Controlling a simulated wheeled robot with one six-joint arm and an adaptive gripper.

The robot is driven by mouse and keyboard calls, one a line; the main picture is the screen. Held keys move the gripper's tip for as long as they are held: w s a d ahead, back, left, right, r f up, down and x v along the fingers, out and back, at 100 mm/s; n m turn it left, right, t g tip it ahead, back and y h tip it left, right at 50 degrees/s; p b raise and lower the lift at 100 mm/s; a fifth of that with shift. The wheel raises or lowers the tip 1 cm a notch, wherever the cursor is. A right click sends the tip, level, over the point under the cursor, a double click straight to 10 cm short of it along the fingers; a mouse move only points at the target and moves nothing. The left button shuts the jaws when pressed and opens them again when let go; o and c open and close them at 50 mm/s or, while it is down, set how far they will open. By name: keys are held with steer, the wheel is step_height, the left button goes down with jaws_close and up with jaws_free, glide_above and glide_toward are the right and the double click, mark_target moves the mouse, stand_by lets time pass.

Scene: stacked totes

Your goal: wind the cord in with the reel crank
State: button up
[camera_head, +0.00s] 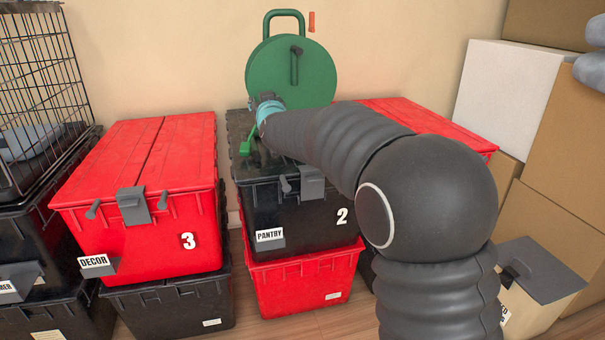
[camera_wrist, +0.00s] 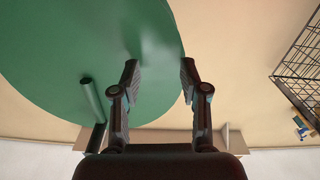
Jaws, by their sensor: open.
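The reel is a round green drum (camera_head: 265,75) with a green loop handle on top, upright on the black PANTRY tote against the wall. Its dark crank (camera_head: 295,68) is on the front face, with the arm roughly vertical and the knob near the top. In the wrist view the green drum (camera_wrist: 80,45) fills the upper left, and the crank (camera_wrist: 93,100) is left of my fingers. My gripper (camera_wrist: 158,76) is open and empty, in front of the drum and apart from the crank. In the head view my gripper (camera_head: 266,103) is small at the drum's lower left. I cannot make out the cord.
A small bright green piece (camera_head: 248,146) lies on the black tote (camera_head: 290,195) near my gripper. A red DECOR tote (camera_head: 130,245) stands left, another red tote (camera_head: 440,125) right. A wire cage (camera_head: 40,80) is far left; cardboard boxes (camera_head: 570,150) crowd the right. An orange strip (camera_head: 311,22) is on the wall.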

steer(key=d+f+n+p, duration=0.3)
steer(key=d+f+n, duration=0.25)
steer(key=n, duration=0.35)
steer(key=s+d+f+m+g+h+b, duration=0.1)
steer(key=s+d, duration=0.4)
steer(key=s, duration=0.5)
steer(key=s+d+f+m+g+h, duration=0.1)
steer(key=s+d+m+g, duration=0.1)
steer(key=s+d, duration=0.4)
steer(key=s+m, duration=0.1)
steer(key=s, duration=0.3)
steer(key=shift+f+g+b, duration=0.3)
steer(key=shift+b, duration=0.1)
